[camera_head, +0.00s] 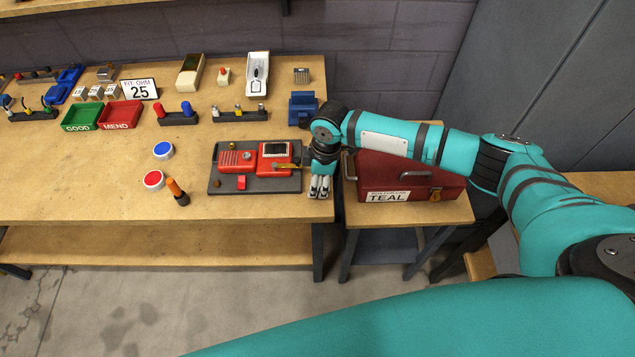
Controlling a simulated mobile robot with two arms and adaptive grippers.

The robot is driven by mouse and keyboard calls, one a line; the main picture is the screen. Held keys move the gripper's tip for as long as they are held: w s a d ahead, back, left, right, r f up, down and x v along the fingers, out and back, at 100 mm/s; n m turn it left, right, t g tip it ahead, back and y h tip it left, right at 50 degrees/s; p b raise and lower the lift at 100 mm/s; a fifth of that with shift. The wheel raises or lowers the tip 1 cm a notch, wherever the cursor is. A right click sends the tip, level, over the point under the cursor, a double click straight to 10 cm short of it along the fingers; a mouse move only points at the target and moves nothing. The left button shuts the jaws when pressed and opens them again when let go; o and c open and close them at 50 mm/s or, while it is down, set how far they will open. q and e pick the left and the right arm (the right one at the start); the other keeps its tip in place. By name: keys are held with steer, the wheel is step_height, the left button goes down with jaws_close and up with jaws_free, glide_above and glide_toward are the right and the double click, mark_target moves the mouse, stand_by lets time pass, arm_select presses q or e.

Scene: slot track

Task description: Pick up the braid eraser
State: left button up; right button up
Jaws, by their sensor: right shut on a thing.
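My right gripper (320,187) points down over the table's right front corner, just right of the dark board (225,185). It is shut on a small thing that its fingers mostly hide. I cannot make out what that thing is. No object is clear enough for me to name as the braid eraser. My left gripper is not in view.
The dark board carries two red units (237,160). A red toolbox marked TEAL (400,178) stands close right of my gripper. The table's left front is clear.

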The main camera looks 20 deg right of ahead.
steer(key=shift+r, duration=0.6)
step_height(320, 180, up, 2)
steer(key=shift+b, duration=0.55)
steer(key=s+a+r+b, duration=0.1)
steer(key=s+a, duration=0.2)
steer(key=s, duration=0.4)
steer(key=s+a+b, duration=0.1)
steer(key=s+a, duration=0.3)
steer(key=s, duration=0.3)
steer(key=shift+s+r, duration=0.2)
steer(key=shift+r, duration=0.2)
